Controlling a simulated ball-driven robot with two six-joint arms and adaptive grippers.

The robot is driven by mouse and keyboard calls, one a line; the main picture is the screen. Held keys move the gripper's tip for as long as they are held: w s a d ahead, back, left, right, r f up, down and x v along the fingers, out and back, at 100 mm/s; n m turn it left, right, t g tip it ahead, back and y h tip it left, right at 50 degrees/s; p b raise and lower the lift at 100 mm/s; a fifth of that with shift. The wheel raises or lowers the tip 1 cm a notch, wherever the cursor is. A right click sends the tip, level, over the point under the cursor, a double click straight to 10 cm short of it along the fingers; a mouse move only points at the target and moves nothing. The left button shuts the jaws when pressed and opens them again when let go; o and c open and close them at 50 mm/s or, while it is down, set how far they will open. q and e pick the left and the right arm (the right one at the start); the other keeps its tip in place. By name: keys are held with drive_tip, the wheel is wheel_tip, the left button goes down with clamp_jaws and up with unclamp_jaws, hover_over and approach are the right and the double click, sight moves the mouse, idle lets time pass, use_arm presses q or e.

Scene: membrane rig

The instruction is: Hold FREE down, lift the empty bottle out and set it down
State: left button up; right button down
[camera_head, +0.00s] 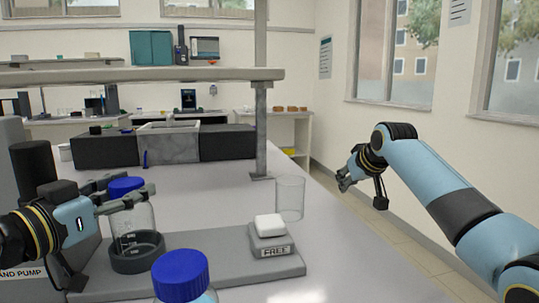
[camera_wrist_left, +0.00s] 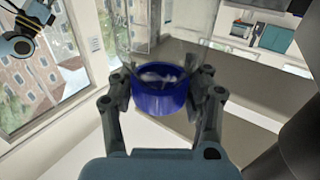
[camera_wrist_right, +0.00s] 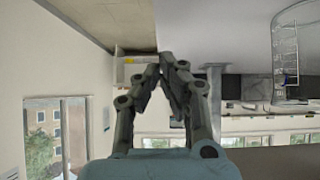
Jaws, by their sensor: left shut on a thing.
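The clear bottle (camera_head: 128,222) with a blue cap (camera_head: 126,186) stands upright in a dark ring (camera_head: 138,263) on the grey base (camera_head: 205,272). My left gripper (camera_head: 138,192) is shut on the bottle near its cap; its fingers hide part of the neck. In the left wrist view the blue cap (camera_wrist_left: 160,98) sits between the fingers. The FREE block (camera_head: 272,247) with a white pad (camera_head: 270,223) is at the base's right end, with nothing touching the pad. My right gripper (camera_head: 346,180) is away to the right, raised and empty, its fingertips together in the right wrist view (camera_wrist_right: 167,66).
Another blue-capped bottle (camera_head: 180,275) stands at the front, partly cut off. A clear glass (camera_head: 290,196) stands behind the FREE block. A shelf post (camera_head: 261,130) rises behind the base. The bench (camera_head: 345,265) is bare at the right, along its edge.

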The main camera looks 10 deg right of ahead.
use_arm(q)
drive_tip(key=shift+f, duration=0.2)
use_arm(e)
drive_tip(key=s+a+r+n+g+y, duration=0.1)
drive_tip(key=s+a+r+n, duration=0.1)
drive_tip(key=a+r, duration=0.6)
drive_tip(key=s+a+r+n+y, duration=0.1)
drive_tip(key=s+a+r+n, duration=0.15)
drive_tip(key=a+r, duration=0.55)
drive_tip(key=n+g+y, duration=0.1)
drive_tip(key=n+g, duration=0.1)
drive_tip(key=g, duration=0.1)
hover_over(267, 217)
wheel_tip(267, 217, down, 4)
drive_tip(key=shift+m, duration=0.25)
drive_tip(key=shift+s+d+f, duration=0.1)
drive_tip(key=shift+f, duration=1.7)
drive_tip(key=shift+s+d+f, duration=0.1)
drive_tip(key=shift+f, duration=1.65)
drive_tip(key=shift+f, duration=0.2)
drive_tip(key=shift+f, duration=1.15)
use_arm(q)
drive_tip(key=shift+s, duration=0.1)
use_arm(e)
drive_tip(key=shift+f, duration=0.25)
drive_tip(key=shift+s+f, duration=0.1)
drive_tip(key=shift+f, duration=0.2)
